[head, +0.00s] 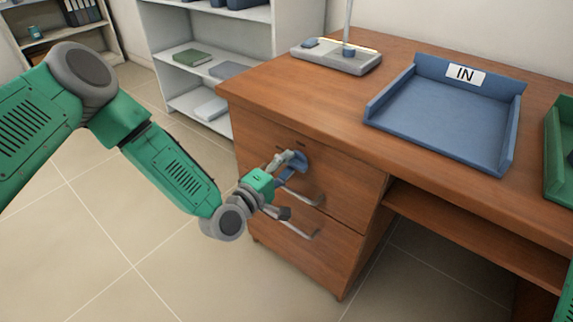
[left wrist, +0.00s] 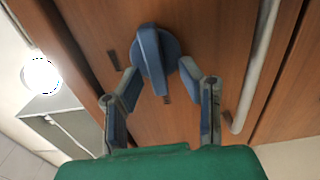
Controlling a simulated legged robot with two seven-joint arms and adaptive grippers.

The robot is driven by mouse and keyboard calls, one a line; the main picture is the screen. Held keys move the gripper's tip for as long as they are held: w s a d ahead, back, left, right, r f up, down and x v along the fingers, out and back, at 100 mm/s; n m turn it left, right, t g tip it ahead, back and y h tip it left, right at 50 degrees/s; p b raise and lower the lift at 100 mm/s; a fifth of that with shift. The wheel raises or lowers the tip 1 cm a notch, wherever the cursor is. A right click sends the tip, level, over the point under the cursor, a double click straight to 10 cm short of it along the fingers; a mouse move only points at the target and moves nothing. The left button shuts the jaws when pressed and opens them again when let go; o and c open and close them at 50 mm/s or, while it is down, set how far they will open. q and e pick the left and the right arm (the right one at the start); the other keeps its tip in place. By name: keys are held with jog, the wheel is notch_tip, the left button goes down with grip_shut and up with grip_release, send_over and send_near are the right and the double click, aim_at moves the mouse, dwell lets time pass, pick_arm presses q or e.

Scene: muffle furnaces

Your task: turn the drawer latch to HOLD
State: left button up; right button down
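The drawer latch is a blue round knob with a raised bar (left wrist: 152,55) on the wooden drawer front. In the left wrist view the bar runs nearly along the picture's height, slightly tilted. In the head view the latch (head: 298,160) is partly hidden by my left gripper (head: 290,180). The left gripper is open, its two fingertips on either side of the bar, with a visible gap to it. I cannot tell whether they touch the knob's disc. Small dark marks sit on the wood beside the knob; no lettering is readable. My right gripper is out of view.
The latch is on the upper drawer of a wooden desk (head: 330,110). Metal bar handles (head: 300,228) stick out close to the gripper. A blue IN tray (head: 440,115) and a grey lamp base (head: 335,58) stand on top. Shelves stand behind; the tiled floor at left is clear.

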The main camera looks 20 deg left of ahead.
pick_arm(q)
jog(key=v, duration=1.2)
dwell(0.3)
jog(key=s+d+f+m+g+y+p, duration=0.1)
jog(key=s+d+f+m+g+p, duration=0.15)
jog(key=s+m+g+p, duration=0.35)
jog(key=s+d+f+m+g+p, duration=0.1)
jog(key=s+f+m+g, duration=0.35)
jog(key=s, duration=0.35)
jog(key=s+a+r+m+g+y+p, duration=0.2)
jog(key=s+a+m+g+y+p, duration=0.2)
jog(key=s+a, duration=0.5)
jog(key=shift+s+a+g+y, duration=0.3)
jog(key=shift+s+g+y, duration=0.3)
jog(key=shift+s+g, duration=0.4)
